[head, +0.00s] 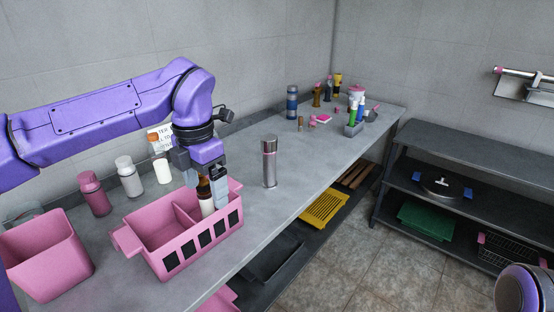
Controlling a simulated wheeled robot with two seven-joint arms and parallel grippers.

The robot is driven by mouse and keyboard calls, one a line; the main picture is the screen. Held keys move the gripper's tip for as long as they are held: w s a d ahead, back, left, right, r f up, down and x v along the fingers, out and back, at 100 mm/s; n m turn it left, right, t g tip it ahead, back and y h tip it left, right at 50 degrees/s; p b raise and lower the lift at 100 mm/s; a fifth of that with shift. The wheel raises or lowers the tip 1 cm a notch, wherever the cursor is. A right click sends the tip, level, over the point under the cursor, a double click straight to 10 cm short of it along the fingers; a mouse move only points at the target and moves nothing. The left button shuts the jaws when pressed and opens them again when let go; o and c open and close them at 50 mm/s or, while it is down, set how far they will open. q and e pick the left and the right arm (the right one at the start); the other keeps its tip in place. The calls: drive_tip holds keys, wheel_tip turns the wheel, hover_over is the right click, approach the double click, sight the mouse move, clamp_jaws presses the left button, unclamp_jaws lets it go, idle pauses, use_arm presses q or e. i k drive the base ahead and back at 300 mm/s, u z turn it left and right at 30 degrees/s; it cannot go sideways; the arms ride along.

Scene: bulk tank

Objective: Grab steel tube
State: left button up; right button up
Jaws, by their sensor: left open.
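A shiny steel tube (269,166) stands upright on the grey worktop, just right of the pink divided caddy (172,262). My left gripper (203,179) points down over the caddy's back right part, left of the steel tube and apart from it. Its jaws are open. Two small bottles stand upright in the caddy just below the jaws: a pale one with a brown upper part (206,203) and a whitish one (221,192). The gripper partly hides their tops, and I cannot tell whether it touches them. My right gripper is not in view.
A pink bin (46,256) stands at the left front. Several bottles, including a dark pink one (95,195) and a white one (129,178), line the wall. More bottles and a grey holder (353,129) stand at the far end. Worktop around the tube is clear.

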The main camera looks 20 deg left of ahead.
sight(269, 182)
drive_tip(key=i, duration=1.25)
